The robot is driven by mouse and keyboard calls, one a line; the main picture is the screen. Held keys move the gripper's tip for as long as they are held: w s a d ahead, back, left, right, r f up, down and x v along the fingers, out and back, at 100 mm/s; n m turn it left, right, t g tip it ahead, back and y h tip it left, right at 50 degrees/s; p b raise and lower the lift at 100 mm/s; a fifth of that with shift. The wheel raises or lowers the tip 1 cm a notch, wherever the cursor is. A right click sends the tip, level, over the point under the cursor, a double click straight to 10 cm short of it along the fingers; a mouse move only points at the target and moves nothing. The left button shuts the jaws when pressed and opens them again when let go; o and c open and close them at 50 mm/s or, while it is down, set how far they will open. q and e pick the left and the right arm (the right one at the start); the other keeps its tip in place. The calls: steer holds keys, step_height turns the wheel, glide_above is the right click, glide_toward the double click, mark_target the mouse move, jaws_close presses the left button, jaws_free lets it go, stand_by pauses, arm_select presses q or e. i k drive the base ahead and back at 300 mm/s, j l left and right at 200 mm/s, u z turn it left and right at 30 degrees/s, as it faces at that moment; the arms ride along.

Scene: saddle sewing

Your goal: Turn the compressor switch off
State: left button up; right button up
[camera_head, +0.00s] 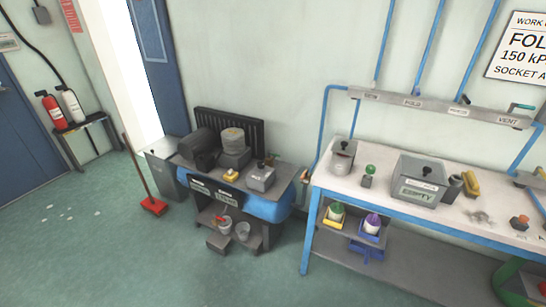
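What looks like the compressor stands left of centre against the wall: a dark motor-like body (197,143) and a grey cylinder (233,139) on a dark top, with a blue rounded body (268,209) below. A small grey box (261,180) with a black knob on top sits at its right end. A yellow piece (231,176) lies in front of the cylinder. I cannot tell which part is the compressor switch or how it is set. Neither of my grippers is in view.
A white-topped workbench (390,205) with blue legs holds a grey box and small items at right. A broom with a red head (154,206) leans left of the compressor.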

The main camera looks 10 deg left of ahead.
mark_target(260, 165)
steer(key=i+j+z, duration=0.25)
steer(key=i, duration=0.25)
steer(key=i+j+z, duration=0.25)
steer(key=i, duration=0.2)
